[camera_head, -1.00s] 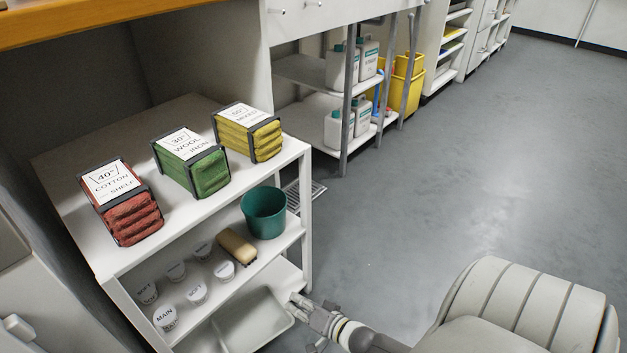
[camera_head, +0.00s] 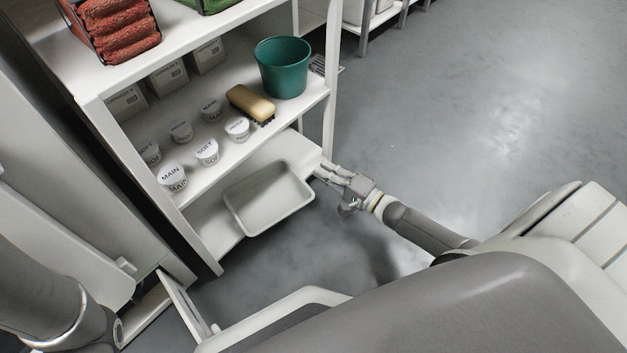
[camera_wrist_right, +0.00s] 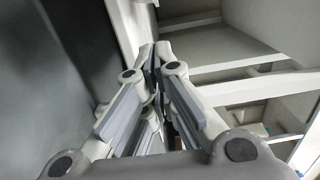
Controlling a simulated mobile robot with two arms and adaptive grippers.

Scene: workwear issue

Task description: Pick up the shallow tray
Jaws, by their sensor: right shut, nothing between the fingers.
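The shallow tray (camera_head: 268,198) is a pale grey-white, rectangular, open tray in the head view. It lies on the lowest shelf (camera_head: 213,222) of the white shelf unit, and its front edge reaches out past the shelf's front. It looks empty. My right gripper (camera_head: 322,170) is shut and empty, just right of the tray's right end and apart from it, near the unit's right post. In the right wrist view the fingers (camera_wrist_right: 154,55) meet at their tips with nothing between them. My left gripper is out of view; only part of my left arm shows at lower left.
The shelf above holds a green bucket (camera_head: 283,68), a brush (camera_head: 250,104), several small labelled tubs (camera_head: 207,151) and boxes (camera_head: 167,76). The right post (camera_head: 330,95) stands close to my right gripper. Red folded cloths (camera_head: 118,30) are on top. Open floor lies to the right.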

